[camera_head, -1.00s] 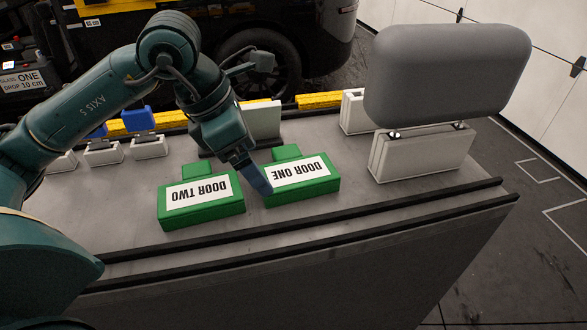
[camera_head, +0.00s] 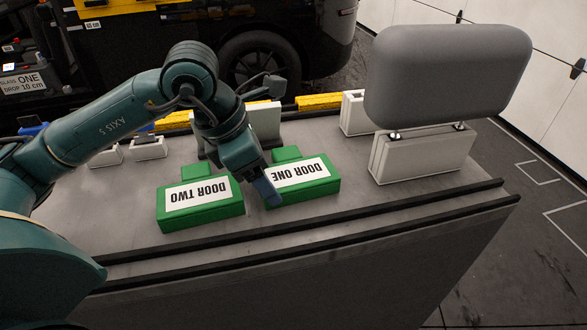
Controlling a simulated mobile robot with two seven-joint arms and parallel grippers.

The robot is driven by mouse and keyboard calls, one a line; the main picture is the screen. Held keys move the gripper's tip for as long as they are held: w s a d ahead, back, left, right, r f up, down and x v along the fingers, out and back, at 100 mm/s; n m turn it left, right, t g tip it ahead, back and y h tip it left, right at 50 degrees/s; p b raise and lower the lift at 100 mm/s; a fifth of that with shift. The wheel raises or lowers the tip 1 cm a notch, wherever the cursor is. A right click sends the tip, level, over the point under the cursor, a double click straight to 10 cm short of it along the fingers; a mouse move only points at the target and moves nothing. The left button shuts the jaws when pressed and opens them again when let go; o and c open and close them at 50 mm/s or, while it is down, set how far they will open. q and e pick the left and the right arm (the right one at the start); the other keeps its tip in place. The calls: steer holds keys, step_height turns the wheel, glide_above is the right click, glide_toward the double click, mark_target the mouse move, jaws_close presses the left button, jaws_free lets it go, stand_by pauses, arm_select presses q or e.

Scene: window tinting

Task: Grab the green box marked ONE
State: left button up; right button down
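A green box labelled DOOR ONE (camera_head: 315,173) lies on the grey bench top, its label upside down in the head view. A green raised part sticks up at its far side. My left gripper (camera_head: 267,193) points down at the left end of this box, over or beside its edge. Its blue finger hides part of that end. I cannot tell whether it touches the box or how wide the fingers are. A second green box labelled DOOR TWO (camera_head: 205,212) lies just left, apart from the first. My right gripper is not in view.
A large grey padded block (camera_head: 447,70) on a white base (camera_head: 420,155) stands right of the boxes. White blocks and yellow strips (camera_head: 320,100) line the far edge. Dark rails (camera_head: 300,232) run along the near edge of the bench. A vehicle wheel (camera_head: 258,68) is behind.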

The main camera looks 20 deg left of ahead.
arm_select(q)
steer(key=shift+c, duration=1.2)
